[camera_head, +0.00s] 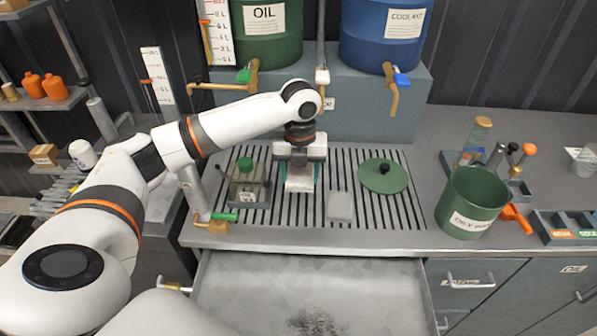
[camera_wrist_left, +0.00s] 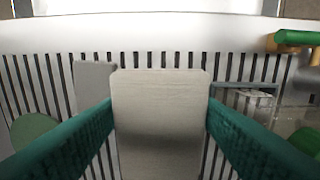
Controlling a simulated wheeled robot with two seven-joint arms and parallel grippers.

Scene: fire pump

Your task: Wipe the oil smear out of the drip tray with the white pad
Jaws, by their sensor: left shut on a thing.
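My left gripper (camera_head: 301,184) is shut on the white pad (camera_wrist_left: 160,122), a pale rectangle between its green fingers, over the slatted grate. In the head view the pad (camera_head: 299,184) shows below the wrist. The drip tray (camera_head: 240,285) is pulled out in front of the counter, below and nearer than the gripper. The dark oil smear (camera_head: 315,322) lies on its floor near the bottom edge of the picture, partly cut off. A second, greyer pad (camera_head: 340,206) lies on the grate; it also shows in the left wrist view (camera_wrist_left: 94,84). My right gripper is not in view.
A green lid (camera_head: 383,177) and a clear jar (camera_head: 247,189) sit on the grate to either side of the gripper. A labelled green bin (camera_head: 470,205) stands at right. A green-handled brass valve (camera_head: 217,220) is at the counter's front left. The space above the tray is free.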

